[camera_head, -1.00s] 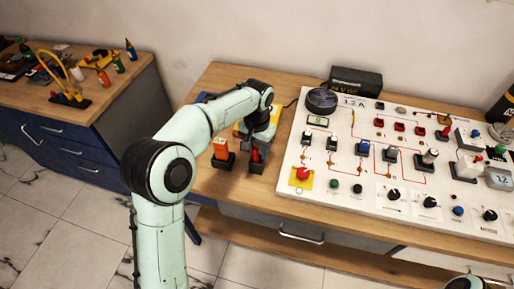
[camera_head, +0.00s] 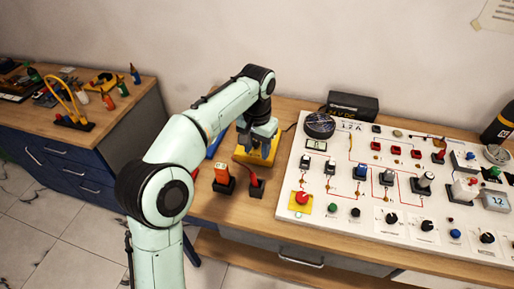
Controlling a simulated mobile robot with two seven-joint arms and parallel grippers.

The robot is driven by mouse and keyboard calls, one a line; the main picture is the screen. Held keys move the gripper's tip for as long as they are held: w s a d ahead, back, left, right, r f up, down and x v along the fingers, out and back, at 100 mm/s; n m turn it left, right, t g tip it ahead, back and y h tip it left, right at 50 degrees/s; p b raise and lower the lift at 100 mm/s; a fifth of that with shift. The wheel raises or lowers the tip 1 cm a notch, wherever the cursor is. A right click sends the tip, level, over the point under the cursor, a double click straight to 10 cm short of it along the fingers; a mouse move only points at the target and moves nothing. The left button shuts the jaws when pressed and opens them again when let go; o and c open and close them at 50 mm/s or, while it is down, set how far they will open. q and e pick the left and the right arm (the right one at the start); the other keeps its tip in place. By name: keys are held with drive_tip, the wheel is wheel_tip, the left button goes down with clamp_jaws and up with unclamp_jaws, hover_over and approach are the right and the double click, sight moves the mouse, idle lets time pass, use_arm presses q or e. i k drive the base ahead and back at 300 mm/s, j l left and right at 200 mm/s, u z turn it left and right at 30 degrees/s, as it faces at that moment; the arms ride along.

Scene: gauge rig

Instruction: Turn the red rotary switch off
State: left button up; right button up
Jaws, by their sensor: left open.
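A small red switch (camera_head: 254,180) on a black base stands on the wooden bench, left of the white panel; it looks like the red rotary switch, but its setting is too small to tell. My left gripper (camera_head: 257,153) is open and points down behind it, over a yellow block (camera_head: 243,156), apart from the red switch. I cannot tell whether the gripper touches the yellow block. My right gripper is not in view.
An orange switch (camera_head: 222,174) on a black base stands just left of the red one. The white panel (camera_head: 335,222) carries a red push button (camera_head: 302,198), knobs and several components. A black box (camera_head: 353,104) stands behind it. The bench front is clear.

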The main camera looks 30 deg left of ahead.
sight(301, 197)
drive_tip(key=k, duration=1)
